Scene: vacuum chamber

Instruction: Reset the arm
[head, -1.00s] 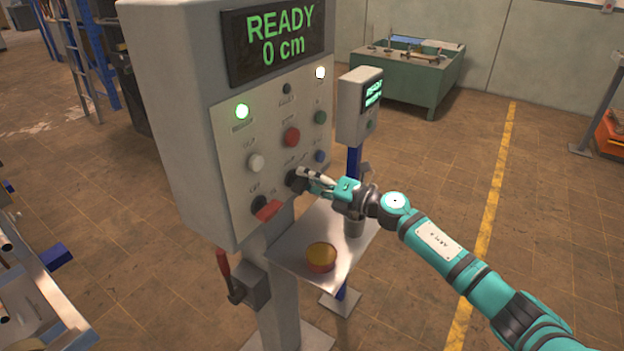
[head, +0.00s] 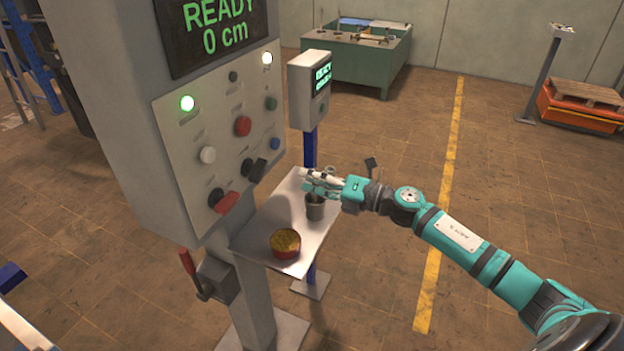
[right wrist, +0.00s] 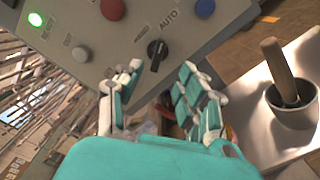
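The grey control panel (head: 190,135) stands left of centre in the head view, its display (head: 215,28) reading "READY 0 cm". A black selector knob (head: 252,168) sits low on it; it also shows in the right wrist view (right wrist: 157,52), beside the word AUTO. A red-handled switch (head: 227,201) is lower left of it. My right gripper (head: 306,183) is open and empty, right of the panel and apart from the knob. In the right wrist view its fingers (right wrist: 160,92) are spread, with the knob beyond them. My left gripper is out of view.
A metal shelf (head: 262,238) juts out under the gripper, holding a red tin (head: 285,245) and a grey mortar (head: 316,209) with a pestle (right wrist: 279,70). A smaller display box (head: 308,92) stands behind.

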